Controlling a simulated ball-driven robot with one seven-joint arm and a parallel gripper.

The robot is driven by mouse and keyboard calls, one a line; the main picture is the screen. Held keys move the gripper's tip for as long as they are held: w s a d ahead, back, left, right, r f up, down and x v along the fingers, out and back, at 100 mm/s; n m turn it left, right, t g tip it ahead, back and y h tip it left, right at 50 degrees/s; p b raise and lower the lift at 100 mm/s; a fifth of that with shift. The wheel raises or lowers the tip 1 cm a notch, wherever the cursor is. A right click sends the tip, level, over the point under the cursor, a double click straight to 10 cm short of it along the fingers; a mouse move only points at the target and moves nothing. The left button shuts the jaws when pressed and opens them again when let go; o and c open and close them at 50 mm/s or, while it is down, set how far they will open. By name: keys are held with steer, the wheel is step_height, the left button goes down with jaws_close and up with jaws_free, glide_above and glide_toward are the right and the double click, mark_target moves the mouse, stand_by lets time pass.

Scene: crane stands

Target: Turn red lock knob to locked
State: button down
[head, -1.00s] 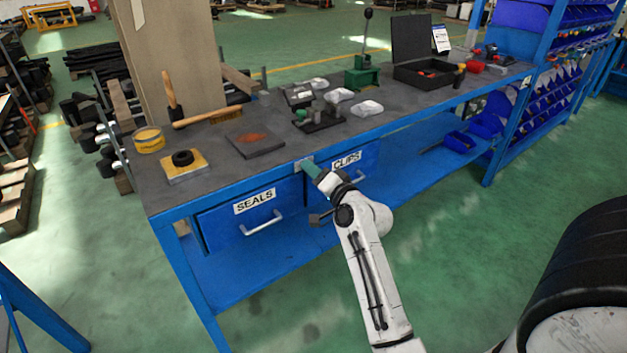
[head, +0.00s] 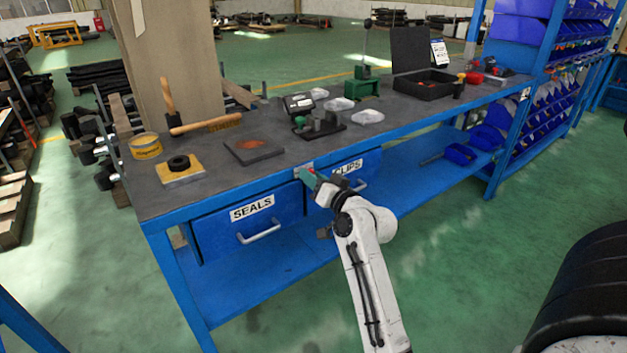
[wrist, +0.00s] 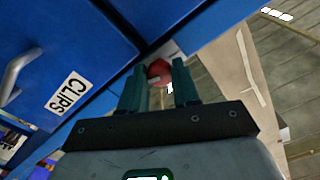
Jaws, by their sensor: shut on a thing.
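The red lock knob (wrist: 160,73) sits at the bench's front edge by a small metal plate, between the two drawers. In the wrist view it lies between the two green fingers of my gripper (wrist: 160,88), which is shut on it. In the head view my gripper (head: 310,178) reaches the metal plate (head: 304,169) at the edge, and the knob is mostly hidden behind the fingers. I cannot tell from these views which way the knob is turned.
The SEALS drawer (head: 250,227) is left of my gripper. The CLIPS drawer (head: 372,170) is to the right, partly behind my arm. Both look closed.

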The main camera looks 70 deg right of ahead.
steer(key=shift+f, duration=0.15)
steer(key=c, duration=0.8)
jaws_free()
steer(key=shift+s, duration=0.1)
steer(key=v, duration=1)
steer(key=shift+s+a, duration=0.2)
steer(key=shift+s, duration=0.05)
steer(key=w+a+f+n+g+y+p, duration=0.2)
steer(key=a+f+n+y+p, duration=0.15)
steer(key=a, duration=0.35)
steer(key=w+a+f+n+g+y+p, duration=0.2)
steer(key=w+a+f+y+p, duration=0.15)
steer(key=a, duration=0.35)
steer(key=s+a+f+n+g+p, duration=0.1)
steer(key=s+a+n+g, duration=0.1)
steer(key=s+a+g, duration=0.1)
steer(key=s+a+f+n+g+y+p, duration=0.1)
steer(key=s+a+n+g+p, duration=0.1)
steer(key=s+a, duration=0.4)
steer(key=s+a+f+n+g+y+p, duration=0.1)
steer(key=s+a+n+g+p, duration=0.1)
steer(key=s+a+g, duration=0.2)
steer(key=shift+s+a+f+g, duration=0.1)
steer(key=shift+a+f+g, duration=0.15)
steer(key=shift+a, duration=0.35)
steer(key=shift+s+a+f+g, duration=0.1)
steer(key=shift+a+g, duration=0.25)
steer(key=shift+a, duration=0.25)
